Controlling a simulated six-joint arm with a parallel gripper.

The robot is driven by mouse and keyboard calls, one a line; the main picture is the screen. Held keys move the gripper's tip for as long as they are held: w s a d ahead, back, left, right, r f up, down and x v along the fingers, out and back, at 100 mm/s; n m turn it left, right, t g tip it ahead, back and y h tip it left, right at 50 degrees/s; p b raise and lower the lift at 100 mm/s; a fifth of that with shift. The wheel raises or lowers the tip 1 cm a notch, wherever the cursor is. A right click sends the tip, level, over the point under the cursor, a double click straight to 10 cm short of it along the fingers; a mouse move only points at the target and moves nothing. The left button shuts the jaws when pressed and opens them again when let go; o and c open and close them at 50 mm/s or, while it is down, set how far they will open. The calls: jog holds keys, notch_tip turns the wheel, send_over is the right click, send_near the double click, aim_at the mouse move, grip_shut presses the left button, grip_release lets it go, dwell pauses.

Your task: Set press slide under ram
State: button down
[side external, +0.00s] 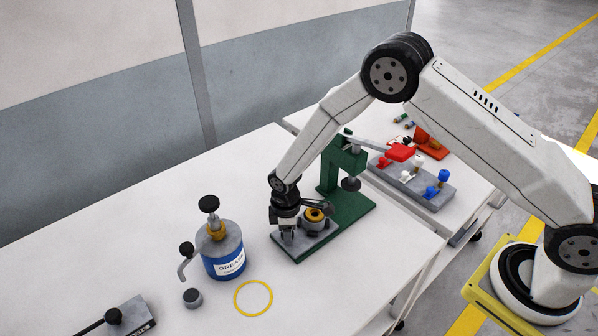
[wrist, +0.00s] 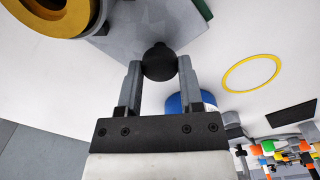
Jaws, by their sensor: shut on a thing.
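The press is a green frame (side external: 328,178) on the table, with a dark round ram (side external: 351,184) hanging from its head and a red-ended lever (side external: 400,152). The grey press slide (side external: 318,244) lies on the front of the green base, out in front of the ram. A dark hub part with an orange-yellow ring (side external: 315,215) sits on the slide; the ring also shows large in the wrist view (wrist: 50,12). My gripper (side external: 287,234) is at the slide's front end. In the wrist view its fingers (wrist: 159,70) are shut on the slide's black ball knob (wrist: 159,60).
A blue grease pot (side external: 224,255) stands left of the press, with a small grey cylinder (side external: 193,298) and a yellow ring (side external: 253,298) near it. A grey block with coloured knobs (side external: 415,184) is behind the press at right.

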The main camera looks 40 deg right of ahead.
jog(key=d, duration=1.4)
jog(key=shift+d, duration=0.3)
jog(key=shift+c, duration=1.2)
grip_release()
jog(key=shift+a, duration=0.1)
